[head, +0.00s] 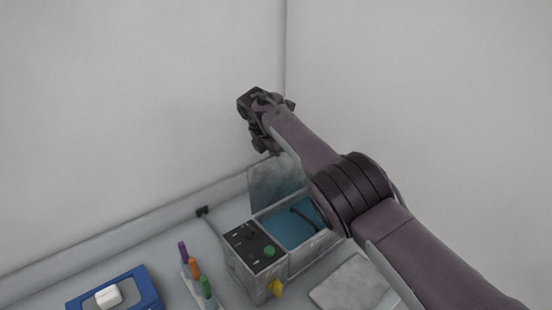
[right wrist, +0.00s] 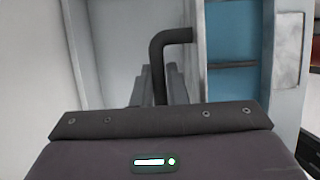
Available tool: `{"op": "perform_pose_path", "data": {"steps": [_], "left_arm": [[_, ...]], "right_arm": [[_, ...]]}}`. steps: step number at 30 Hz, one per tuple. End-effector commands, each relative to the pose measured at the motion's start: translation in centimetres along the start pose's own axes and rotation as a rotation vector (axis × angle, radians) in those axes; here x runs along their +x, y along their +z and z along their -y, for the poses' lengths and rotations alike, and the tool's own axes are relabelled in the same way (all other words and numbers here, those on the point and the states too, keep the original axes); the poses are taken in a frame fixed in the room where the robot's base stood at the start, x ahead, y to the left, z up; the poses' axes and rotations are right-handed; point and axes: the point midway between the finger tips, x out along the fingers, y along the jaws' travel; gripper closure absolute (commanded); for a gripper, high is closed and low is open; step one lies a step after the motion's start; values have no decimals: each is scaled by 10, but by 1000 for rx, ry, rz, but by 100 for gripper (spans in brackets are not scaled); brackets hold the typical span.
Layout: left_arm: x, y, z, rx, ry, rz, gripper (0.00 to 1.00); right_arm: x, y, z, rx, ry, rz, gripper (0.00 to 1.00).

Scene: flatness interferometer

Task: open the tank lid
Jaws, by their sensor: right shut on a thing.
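The tank (head: 280,230) is a grey box with blue inside, right of centre low in the head view. Its blue interior (right wrist: 231,35) also shows in the right wrist view. The grey lid (head: 270,183) stands raised at the tank's back edge, so the tank is open. My right gripper (head: 260,145) is above the lid, its arm crossing over the tank's right side. In the right wrist view its fingers (right wrist: 158,85) are shut around a black bent handle (right wrist: 160,60). The arm hides part of the lid and tank. My left gripper is in neither view.
A control box (head: 250,255) with a green button and yellow knob adjoins the tank's left side. Several coloured-handled tools (head: 194,268) stand further left, beside a blue tray (head: 150,284) holding a white block. A grey plate (head: 352,285) lies in front. Walls stand close behind.

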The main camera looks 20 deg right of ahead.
Motion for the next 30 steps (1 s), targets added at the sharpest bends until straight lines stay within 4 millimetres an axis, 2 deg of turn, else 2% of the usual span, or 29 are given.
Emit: {"op": "perform_pose_path", "data": {"steps": [12,13,15,24,30], "left_arm": [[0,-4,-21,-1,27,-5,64],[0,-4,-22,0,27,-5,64],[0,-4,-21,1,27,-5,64],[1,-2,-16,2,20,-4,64],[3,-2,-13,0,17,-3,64]], "right_arm": [[-1,1,0,2,-2,-2,100],[-1,1,0,1,-2,-2,85],[0,0,0,1,-2,-2,79],[-2,-1,0,-1,-3,-3,79],[-23,0,0,-2,-1,-4,79]]}}
